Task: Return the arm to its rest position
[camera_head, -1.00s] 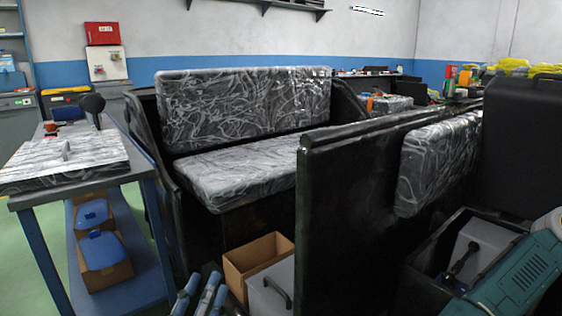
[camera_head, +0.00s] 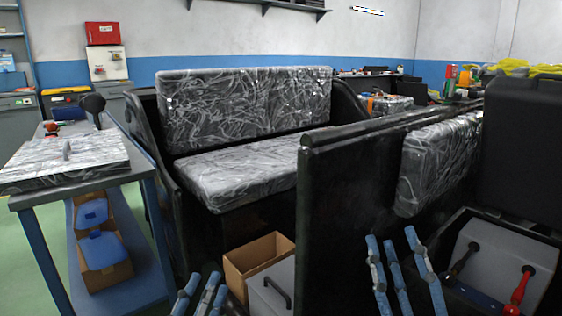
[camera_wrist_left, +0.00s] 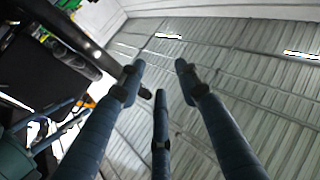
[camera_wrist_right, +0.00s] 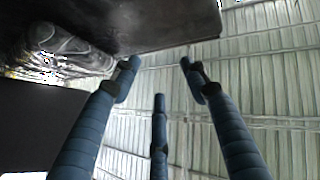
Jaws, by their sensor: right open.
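My left gripper (camera_head: 202,292) shows at the bottom of the head view, left of centre, with its blue fingers pointing up beside a cardboard box. In the left wrist view its fingers (camera_wrist_left: 158,75) are spread with nothing between them. My right gripper (camera_head: 400,258) is upright in front of the dark panel, left of the open dark bin. In the right wrist view its fingers (camera_wrist_right: 157,75) are spread and empty, with the ceiling behind them. Neither gripper holds anything.
A rickshaw seat (camera_head: 235,178) wrapped in plastic stands behind a dark panel (camera_head: 340,220). A cardboard box (camera_head: 250,262) and a grey case (camera_head: 262,295) lie low in front. A dark bin (camera_head: 465,222) holds red- and black-handled tools. A blue-legged table (camera_head: 100,180) stands left.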

